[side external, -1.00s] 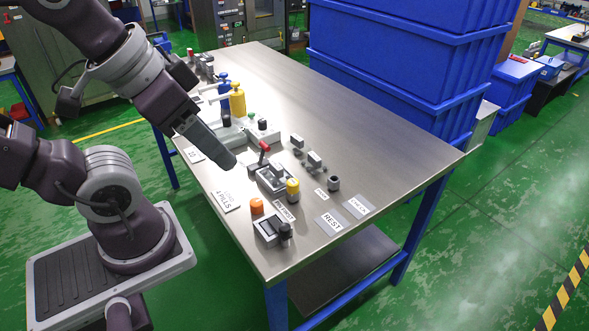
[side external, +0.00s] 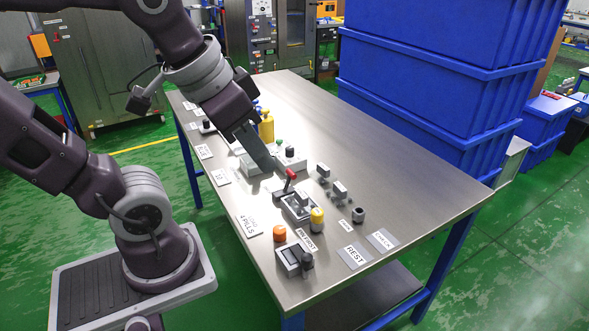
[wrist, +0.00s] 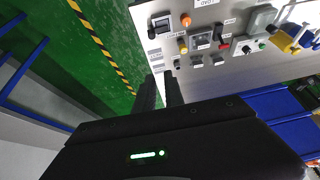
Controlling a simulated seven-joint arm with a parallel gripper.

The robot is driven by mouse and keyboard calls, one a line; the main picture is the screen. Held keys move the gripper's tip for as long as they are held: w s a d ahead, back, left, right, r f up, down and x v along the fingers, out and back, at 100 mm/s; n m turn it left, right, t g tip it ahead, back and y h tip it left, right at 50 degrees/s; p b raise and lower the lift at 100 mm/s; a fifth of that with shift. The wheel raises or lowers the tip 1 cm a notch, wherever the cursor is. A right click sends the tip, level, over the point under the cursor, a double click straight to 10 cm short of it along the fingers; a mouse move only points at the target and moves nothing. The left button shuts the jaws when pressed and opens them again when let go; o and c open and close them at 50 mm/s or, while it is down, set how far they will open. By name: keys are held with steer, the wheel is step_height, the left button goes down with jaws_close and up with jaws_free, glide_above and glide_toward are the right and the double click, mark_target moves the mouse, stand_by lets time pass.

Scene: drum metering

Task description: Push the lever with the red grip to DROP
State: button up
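The lever with the red grip (side external: 291,173) stands tilted on a small grey unit (side external: 298,206) on the steel table; the red grip also shows in the wrist view (wrist: 224,44). My gripper (side external: 278,168) points down at it, its tips just left of the red grip in the side view. I cannot tell whether they touch. In the wrist view my gripper's two dark fingers (wrist: 160,90) run close together with a narrow pale strip between them, and nothing shows held. The DROP marking is not readable.
A yellow knob (side external: 317,216), an orange button (side external: 279,233) and a black-knobbed box (side external: 292,259) stand close by. Grey blocks (side external: 340,190) and a dark knob (side external: 358,215) sit right of the lever. A yellow bottle-like item (side external: 266,126) stands beyond. The table's right side is clear.

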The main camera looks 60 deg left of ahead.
steer(key=shift+g, duration=0.7)
steer(key=w+a, duration=0.1)
steer(key=w, duration=0.2)
steer(key=w+a, duration=0.2)
steer(key=w, duration=0.1)
steer(key=w+a, duration=0.1)
steer(key=w, duration=0.2)
steer(key=shift+w+a, duration=0.2)
steer(key=shift+a, duration=0.15)
jaws_close()
steer(key=g, duration=0.2)
glide_above(288, 182)
steer(key=w, duration=0.6)
step_height(288, 182, down, 16)
steer(key=shift+s+a+f, duration=0.1)
steer(key=shift+a+f, duration=0.1)
steer(key=shift+a, duration=0.1)
steer(key=f, duration=0.6)
steer(key=w+f, duration=0.1)
steer(key=f, duration=0.3)
steer(key=shift+w, duration=0.1)
steer(key=s, duration=0.2)
steer(key=shift+s+r, duration=0.45)
steer(key=shift+s, duration=0.4)
